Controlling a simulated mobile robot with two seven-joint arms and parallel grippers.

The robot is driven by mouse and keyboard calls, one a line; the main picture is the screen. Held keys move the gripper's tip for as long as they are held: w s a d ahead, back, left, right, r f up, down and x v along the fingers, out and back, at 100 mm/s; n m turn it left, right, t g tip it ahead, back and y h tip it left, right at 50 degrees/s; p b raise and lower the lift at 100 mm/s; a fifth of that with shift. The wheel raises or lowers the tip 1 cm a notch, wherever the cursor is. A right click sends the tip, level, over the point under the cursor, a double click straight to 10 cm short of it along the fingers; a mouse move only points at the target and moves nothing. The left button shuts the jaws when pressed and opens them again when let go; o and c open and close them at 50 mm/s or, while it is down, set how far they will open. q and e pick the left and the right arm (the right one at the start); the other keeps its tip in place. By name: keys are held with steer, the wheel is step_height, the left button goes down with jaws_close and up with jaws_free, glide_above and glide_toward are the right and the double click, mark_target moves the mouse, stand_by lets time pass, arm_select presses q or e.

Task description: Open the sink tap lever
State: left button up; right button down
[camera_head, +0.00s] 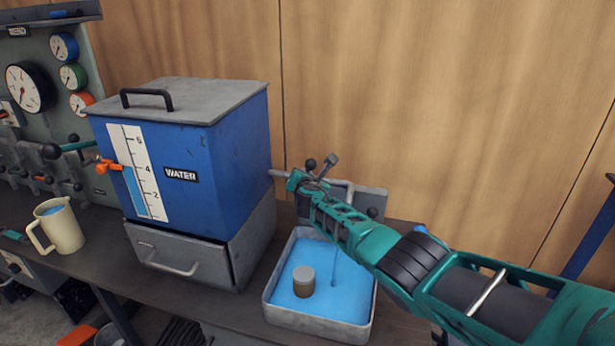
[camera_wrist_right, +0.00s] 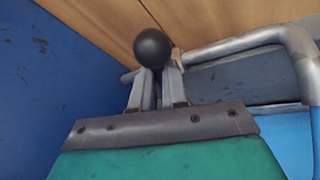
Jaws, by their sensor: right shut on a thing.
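The sink (camera_head: 268,305) is a grey basin of blue water on the bench, right of the blue water tank. My right gripper (camera_head: 298,180) reaches in from the right, above the sink's back edge. In the right wrist view its fingers (camera_wrist_right: 157,90) are shut on the tap lever, whose black ball knob (camera_wrist_right: 152,48) stands just beyond the fingertips. The lever's stem is mostly hidden between the fingers. A bent grey metal pipe (camera_wrist_right: 245,42) runs to the right of the knob and turns down. Whether water flows is unclear.
The blue tank (camera_head: 205,140) marked WATER stands close left of my gripper. A beige jug (camera_head: 62,236) holds water on the bench at left. A grey cylinder (camera_head: 303,281) stands in the sink. A gauge panel (camera_head: 45,100) is at far left; a wooden wall is behind.

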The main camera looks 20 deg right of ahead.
steer(key=shift+a, duration=0.1)
stand_by(0.3)
steer(key=shift+n, duration=0.3)
steer(key=c, duration=1.1)
jaws_free()
steer(key=shift+c, duration=0.2)
steer(key=shift+s+a+r+p, duration=0.1)
steer(key=shift+p, duration=0.2)
steer(key=p+v, duration=0.2)
steer(key=v, duration=1)
steer(key=shift+s+r, duration=0.2)
steer(key=shift+a, duration=0.1)
